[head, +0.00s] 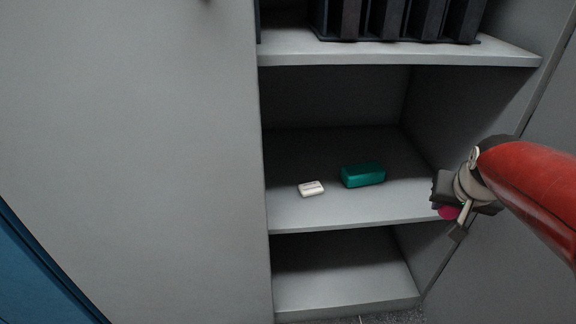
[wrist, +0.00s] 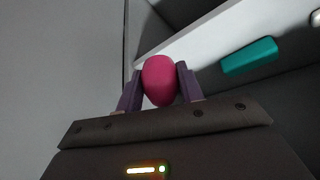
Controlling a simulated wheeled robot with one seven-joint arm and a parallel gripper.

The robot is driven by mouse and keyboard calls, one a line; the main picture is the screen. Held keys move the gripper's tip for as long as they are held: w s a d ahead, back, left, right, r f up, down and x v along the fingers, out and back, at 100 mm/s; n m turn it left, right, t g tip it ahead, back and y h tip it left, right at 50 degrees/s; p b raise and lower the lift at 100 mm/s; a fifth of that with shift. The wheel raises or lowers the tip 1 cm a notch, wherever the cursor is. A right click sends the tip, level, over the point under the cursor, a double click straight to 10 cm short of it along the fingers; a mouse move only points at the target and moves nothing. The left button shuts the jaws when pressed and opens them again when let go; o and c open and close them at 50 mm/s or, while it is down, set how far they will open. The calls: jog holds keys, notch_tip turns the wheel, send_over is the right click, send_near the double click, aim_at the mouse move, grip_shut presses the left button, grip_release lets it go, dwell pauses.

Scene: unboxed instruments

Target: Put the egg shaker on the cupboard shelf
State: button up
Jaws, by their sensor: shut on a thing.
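The egg shaker is a pink egg (wrist: 160,80), held between the two fingers of my gripper (wrist: 159,88) in the wrist view. In the head view a bit of the pink egg (head: 448,212) shows under my gripper (head: 446,208), at the right end of the middle cupboard shelf (head: 340,216). The gripper is shut on the egg. It is at about the height of the shelf's front edge; I cannot tell whether it is over the shelf or in front of it.
On the middle shelf lie a teal box (head: 363,174) and a small white block (head: 311,188). The upper shelf (head: 400,55) carries dark upright binders (head: 385,18). A grey door panel (head: 140,150) is at left. The shelf's front strip is clear.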

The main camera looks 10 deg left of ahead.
jog(key=shift+s, duration=0.1)
jog(key=w+a, duration=0.2)
jog(key=w, duration=0.4)
jog(key=w+a+f, duration=0.1)
jog(key=w+a, duration=0.1)
jog(key=w, duration=0.4)
jog(key=w+a, duration=0.2)
jog(key=w, duration=0.4)
jog(key=shift+w+f, duration=0.35)
notch_tip(320, 180, down, 5)
jog(key=shift+r+b, duration=0.1)
jog(key=shift+b, duration=0.75)
jog(key=shift+w+a+f, duration=0.1)
jog(key=shift+w+f, duration=0.1)
jog(key=shift+f, duration=0.05)
